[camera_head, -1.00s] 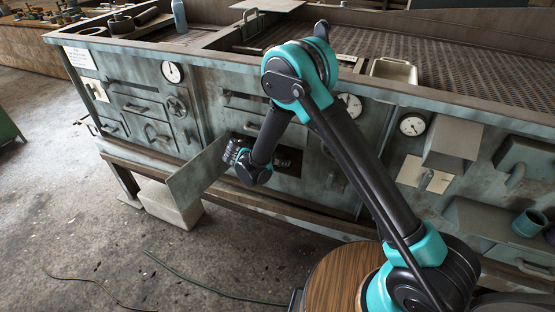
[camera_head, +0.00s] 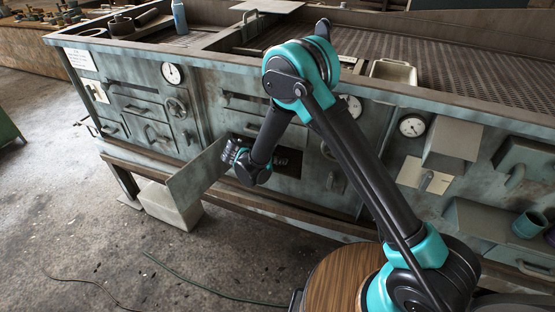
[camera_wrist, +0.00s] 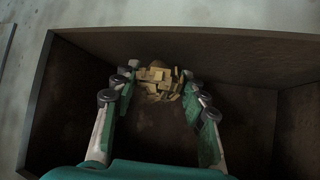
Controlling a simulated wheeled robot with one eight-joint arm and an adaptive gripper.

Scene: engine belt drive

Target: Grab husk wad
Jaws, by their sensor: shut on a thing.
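The husk wad (camera_wrist: 158,80) is a clump of tan, chip-like pieces at the back of a dark compartment (camera_wrist: 245,120) in the wrist view. My gripper (camera_wrist: 158,88) reaches into this compartment, its two fingers on either side of the wad and shut on it. In the head view my gripper (camera_head: 236,152) is at the opening behind a swung-out door (camera_head: 197,170). The wad is hidden there by the door and my arm.
The compartment walls stand close around my fingers. Gauges (camera_head: 172,73), a handwheel (camera_head: 175,107) and boxes (camera_head: 455,140) stick out of the machine's front. A pale block (camera_head: 172,205) stands on the floor below the door. Open floor lies in front, with thin cables.

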